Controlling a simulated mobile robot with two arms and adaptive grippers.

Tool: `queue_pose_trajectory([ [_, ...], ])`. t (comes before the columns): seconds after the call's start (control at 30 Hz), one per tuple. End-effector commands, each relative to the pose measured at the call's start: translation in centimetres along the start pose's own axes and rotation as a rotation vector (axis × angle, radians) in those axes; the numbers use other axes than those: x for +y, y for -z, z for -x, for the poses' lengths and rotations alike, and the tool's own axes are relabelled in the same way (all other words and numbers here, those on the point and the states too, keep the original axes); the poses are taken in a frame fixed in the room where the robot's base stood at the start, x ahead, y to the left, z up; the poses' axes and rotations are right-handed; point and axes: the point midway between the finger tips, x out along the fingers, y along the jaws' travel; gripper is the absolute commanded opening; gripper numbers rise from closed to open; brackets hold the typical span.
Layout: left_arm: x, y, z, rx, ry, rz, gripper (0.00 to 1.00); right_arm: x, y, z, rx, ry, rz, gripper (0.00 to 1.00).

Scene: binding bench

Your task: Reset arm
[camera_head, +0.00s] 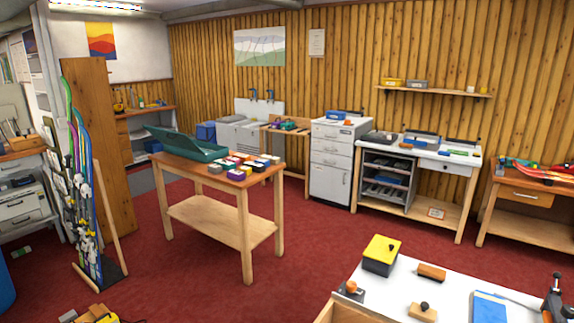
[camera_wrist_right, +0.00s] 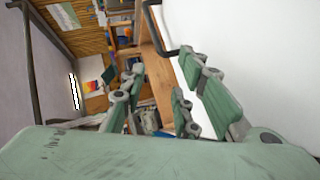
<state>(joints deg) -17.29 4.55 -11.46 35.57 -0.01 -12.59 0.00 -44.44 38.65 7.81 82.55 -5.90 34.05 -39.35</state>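My right gripper (camera_wrist_right: 160,80) shows in the right wrist view with its green and grey fingers spread apart. Nothing is held between them; the wooden wall and furniture show through the gap. The gripper points across the room, tilted, so the room appears rotated. Neither gripper shows in the head view, and my left gripper is in no view. The task names no object.
A white-topped bench (camera_head: 385,285) stands close at lower right with a yellow-lidded box (camera_head: 382,254). A wooden table (camera_head: 221,222) stands mid-room with a green case (camera_head: 187,144) and small boxes. A ski rack (camera_head: 88,200) is at left. Red floor (camera_head: 310,225) is clear between.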

Motion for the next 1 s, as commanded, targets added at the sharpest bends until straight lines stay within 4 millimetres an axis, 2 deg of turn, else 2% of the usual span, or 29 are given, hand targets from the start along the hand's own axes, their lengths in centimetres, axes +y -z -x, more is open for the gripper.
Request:
queue_pose_trajectory([
  [0.1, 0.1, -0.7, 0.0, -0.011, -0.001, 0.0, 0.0, -0.7, 2.2, -2.8, -0.103, 0.039, -0.155, 0.29],
  [0.2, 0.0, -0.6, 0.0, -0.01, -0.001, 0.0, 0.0, -1.2, 3.9, -4.4, -0.193, 0.082, -0.286, 0.29],
  [0.47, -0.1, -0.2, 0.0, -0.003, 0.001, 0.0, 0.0, -1.7, 9.1, -6.4, -0.39, 0.189, -0.604, 0.29],
  [0.63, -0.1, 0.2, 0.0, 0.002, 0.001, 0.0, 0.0, -1.2, 13.7, -6.1, -0.516, 0.273, -0.825, 0.29],
  [0.8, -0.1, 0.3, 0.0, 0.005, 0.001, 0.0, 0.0, -0.3, 18.2, -4.4, -0.63, 0.366, -1.02, 0.29],
  [1.0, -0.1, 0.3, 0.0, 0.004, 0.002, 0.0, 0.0, 0.6, 21.8, -2.2, -0.717, 0.446, -1.156, 0.29],
])
